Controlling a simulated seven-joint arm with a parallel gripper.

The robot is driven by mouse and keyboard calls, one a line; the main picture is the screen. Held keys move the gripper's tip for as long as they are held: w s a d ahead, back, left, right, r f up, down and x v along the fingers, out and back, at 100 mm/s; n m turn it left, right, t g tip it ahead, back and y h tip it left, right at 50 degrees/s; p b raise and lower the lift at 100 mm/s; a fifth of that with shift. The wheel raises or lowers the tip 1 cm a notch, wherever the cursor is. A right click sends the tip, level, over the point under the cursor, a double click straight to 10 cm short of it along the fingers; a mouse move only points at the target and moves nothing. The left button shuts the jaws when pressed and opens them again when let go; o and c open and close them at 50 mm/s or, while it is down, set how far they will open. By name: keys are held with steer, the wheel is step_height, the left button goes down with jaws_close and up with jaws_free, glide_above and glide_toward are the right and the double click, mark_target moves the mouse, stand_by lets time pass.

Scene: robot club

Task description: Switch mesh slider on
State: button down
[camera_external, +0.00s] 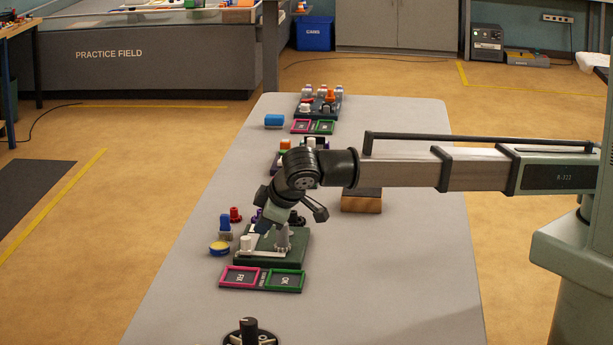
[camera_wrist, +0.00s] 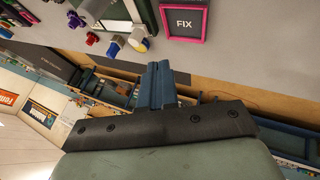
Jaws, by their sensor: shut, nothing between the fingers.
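My gripper (camera_external: 263,226) is above the back-left part of a dark green board (camera_external: 297,258) on the grey table. Its blue fingers also show in the wrist view (camera_wrist: 159,84), shut together and empty. A white knob (camera_external: 246,244) stands at the left end of a pale strip along the board's front. The same knob appears to show in the wrist view (camera_wrist: 138,39). A grey cone-shaped piece (camera_external: 282,238) stands to its right. No label reading "mesh" is legible, so I cannot tell which part is the mesh slider. My gripper hides part of the board's back.
A pink FIX frame (camera_external: 239,276) and a green OK frame (camera_external: 285,280) lie before the board. A yellow-topped piece (camera_external: 219,248), a blue piece (camera_external: 225,225) and a red piece (camera_external: 236,214) stand left. A black dial (camera_external: 249,331) is nearest.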

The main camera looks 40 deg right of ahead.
steer(key=shift+s+a, duration=0.2)
steer(key=shift+s, duration=0.25)
steer(key=shift+f, duration=0.1)
glide_toward(242, 252)
steer(key=a+f, duration=0.2)
steer(key=f, duration=0.1)
steer(key=shift+s+a+f, duration=0.2)
steer(key=shift+s+a, duration=0.05)
steer(key=shift+w+d+f, duration=0.15)
steer(key=shift+w+d, duration=0.5)
steer(key=shift+w, duration=0.25)
steer(key=shift+w+d, duration=0.55)
steer(key=shift+w, duration=0.25)
steer(key=shift+w+d, duration=2.1)
